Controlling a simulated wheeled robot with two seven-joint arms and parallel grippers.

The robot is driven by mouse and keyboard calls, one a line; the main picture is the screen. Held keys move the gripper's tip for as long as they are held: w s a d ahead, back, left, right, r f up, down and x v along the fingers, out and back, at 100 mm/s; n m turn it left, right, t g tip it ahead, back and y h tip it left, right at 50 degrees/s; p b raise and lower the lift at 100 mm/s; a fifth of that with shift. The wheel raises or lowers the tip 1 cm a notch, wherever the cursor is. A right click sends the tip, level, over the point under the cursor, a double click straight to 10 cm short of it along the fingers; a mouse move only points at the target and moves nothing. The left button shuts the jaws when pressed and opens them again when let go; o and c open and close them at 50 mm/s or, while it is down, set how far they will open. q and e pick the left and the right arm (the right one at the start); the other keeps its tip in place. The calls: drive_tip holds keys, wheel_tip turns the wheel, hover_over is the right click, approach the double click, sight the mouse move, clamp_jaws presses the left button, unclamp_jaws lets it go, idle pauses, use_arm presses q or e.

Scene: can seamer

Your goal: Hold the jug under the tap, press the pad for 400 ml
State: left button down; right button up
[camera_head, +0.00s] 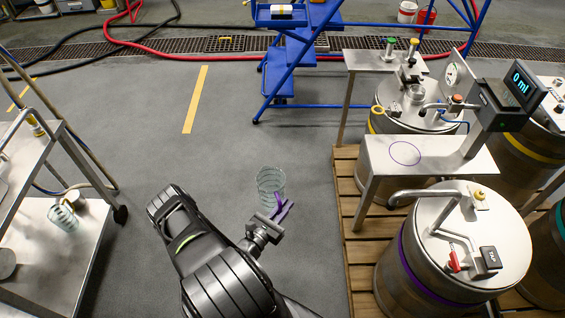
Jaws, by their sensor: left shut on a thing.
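A clear ribbed jug (270,181) with a purple handle (284,210) is held above the floor in the middle of the picture. My left gripper (275,219) is shut on the jug at its handle side. A bent steel tap pipe (420,193) sits on the purple-banded drum (470,223) at the right, apart from the jug. A black pad (490,257) with small lettering is on the drum lid, next to a red-handled valve (454,262). A display (521,82) reads 0 ml. My right gripper is out of view.
More drums (410,112) stand on a wooden pallet (350,220). A steel cart (35,250) at left bears another clear jug (62,216). Open floor lies between cart and pallet.

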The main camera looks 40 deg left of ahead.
use_arm(q)
drive_tip(key=s+d+f+m+h, duration=0.3)
drive_tip(key=s+d+h, duration=0.1)
drive_tip(key=d, duration=0.6)
drive_tip(key=s+d+f+m+h, duration=0.2)
drive_tip(key=s+d+f+h, duration=0.15)
drive_tip(key=d, duration=0.75)
drive_tip(key=s+d+r+m+g+h, duration=0.1)
drive_tip(key=d+r+m+h, duration=0.1)
drive_tip(key=d+r, duration=0.5)
drive_tip(key=s+d+r+m+g+h, duration=0.1)
drive_tip(key=d+r+h, duration=0.3)
drive_tip(key=d+r, duration=0.4)
drive_tip(key=shift+s+d+m+g, duration=0.35)
drive_tip(key=shift+d+m+g, duration=0.35)
drive_tip(key=shift+d, duration=0.1)
drive_tip(key=shift+w, duration=0.15)
drive_tip(key=w+a, duration=0.4)
drive_tip(key=w, duration=1)
drive_tip(key=shift+w, duration=0.2)
